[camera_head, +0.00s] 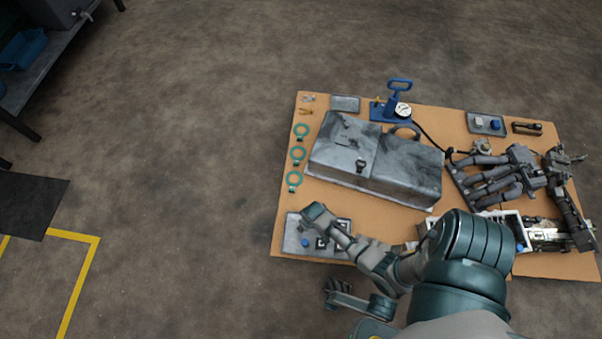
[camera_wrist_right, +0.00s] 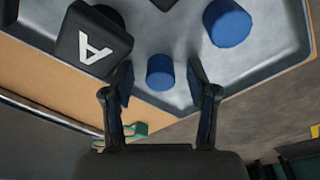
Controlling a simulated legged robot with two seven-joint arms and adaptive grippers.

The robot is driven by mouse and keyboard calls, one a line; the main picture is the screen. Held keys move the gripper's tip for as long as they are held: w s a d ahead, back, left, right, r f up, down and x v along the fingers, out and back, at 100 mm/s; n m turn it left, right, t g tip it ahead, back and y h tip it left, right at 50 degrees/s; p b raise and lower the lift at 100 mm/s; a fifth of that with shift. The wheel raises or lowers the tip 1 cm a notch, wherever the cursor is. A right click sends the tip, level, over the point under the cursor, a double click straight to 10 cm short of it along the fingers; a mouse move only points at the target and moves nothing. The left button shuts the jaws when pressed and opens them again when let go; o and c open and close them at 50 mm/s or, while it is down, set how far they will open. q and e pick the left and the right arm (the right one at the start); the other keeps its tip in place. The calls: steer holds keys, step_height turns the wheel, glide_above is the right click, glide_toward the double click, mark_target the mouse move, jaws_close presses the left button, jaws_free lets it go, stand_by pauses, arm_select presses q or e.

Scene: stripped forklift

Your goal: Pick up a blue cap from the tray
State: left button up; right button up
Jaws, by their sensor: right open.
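The grey tray (camera_head: 291,232) lies at the table's near left corner, and its bare metal floor also shows in the right wrist view (camera_wrist_right: 275,35). A small blue cap (camera_wrist_right: 160,72) stands in the tray between the two fingers of my right gripper (camera_wrist_right: 158,82), with gaps on both sides. A larger-looking blue cap (camera_wrist_right: 228,22) stands beyond the right finger. In the head view one blue cap (camera_head: 305,243) shows; my right gripper (camera_head: 320,220) over the tray hides part of it. My right gripper is open and empty.
A black block marked A (camera_wrist_right: 92,40) is left of the fingers in the tray. Green rings (camera_head: 294,179) lie beyond the tray. A grey metal case (camera_head: 375,165) takes up the middle of the table. The table edge is close beside the tray.

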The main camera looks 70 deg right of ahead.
steer(key=shift+w+r, duration=0.1)
steer(key=shift+r, duration=0.05)
steer(key=shift+c, duration=0.2)
steer(key=c, duration=0.8)
